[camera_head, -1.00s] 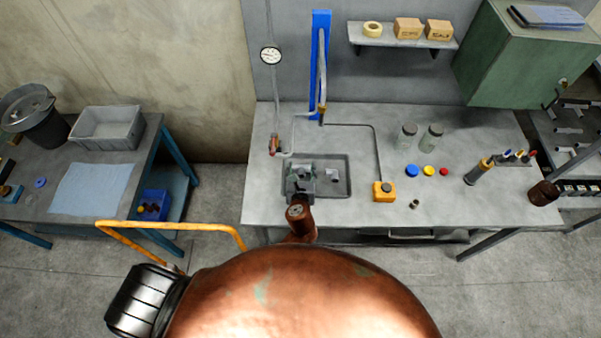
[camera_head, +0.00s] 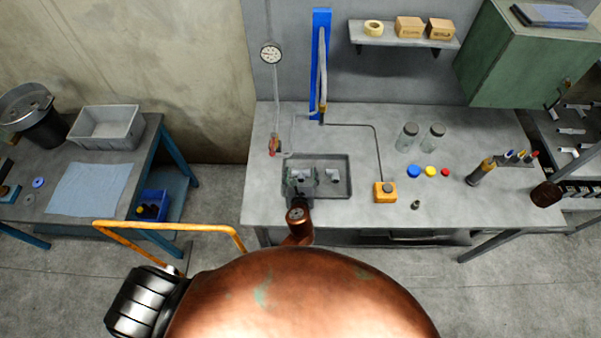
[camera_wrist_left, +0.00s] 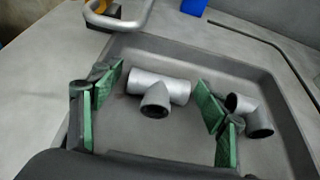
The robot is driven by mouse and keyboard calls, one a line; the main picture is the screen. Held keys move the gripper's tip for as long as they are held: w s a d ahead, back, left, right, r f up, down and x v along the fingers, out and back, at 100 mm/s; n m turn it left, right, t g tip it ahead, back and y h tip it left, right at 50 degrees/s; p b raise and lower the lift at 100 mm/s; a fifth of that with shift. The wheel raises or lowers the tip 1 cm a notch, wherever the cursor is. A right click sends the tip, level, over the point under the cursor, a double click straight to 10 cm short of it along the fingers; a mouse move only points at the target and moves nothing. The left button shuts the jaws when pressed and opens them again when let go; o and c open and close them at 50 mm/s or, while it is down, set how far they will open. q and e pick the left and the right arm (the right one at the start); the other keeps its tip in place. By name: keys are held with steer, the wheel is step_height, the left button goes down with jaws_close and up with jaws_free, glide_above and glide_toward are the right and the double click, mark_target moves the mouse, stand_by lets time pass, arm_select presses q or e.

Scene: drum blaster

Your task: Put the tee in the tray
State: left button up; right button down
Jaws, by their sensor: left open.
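The grey metal tee (camera_wrist_left: 158,90) lies on the floor of the dark tray (camera_wrist_left: 190,48), with one round opening facing the wrist camera. My left gripper (camera_wrist_left: 152,95) is open, its green-padded fingers on either side of the tee with gaps between. In the head view my left gripper (camera_head: 302,178) is over the left half of the tray (camera_head: 347,158) and hides part of it. A grey elbow fitting (camera_wrist_left: 250,115) lies in the tray to the right, just beyond the right finger; it also shows in the head view (camera_head: 333,176). My right gripper is not in view.
A yellow box with a black button (camera_head: 385,192) stands right of the tray, with a small dark fitting (camera_head: 416,205) nearby. Two glass jars (camera_head: 407,138) and coloured caps (camera_head: 413,171) are farther right. A bent pipe with a red part (camera_head: 273,146) is behind left.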

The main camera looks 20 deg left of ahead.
arm_select(q)
steer(key=shift+r, duration=0.1)
steer(key=shift+s+d+r, duration=0.1)
steer(key=shift+s, duration=0.15)
steer(key=p+v, duration=0.1)
steer(key=v, duration=1)
steer(key=shift+s+p, duration=0.25)
steer(key=shift+p, duration=0.05)
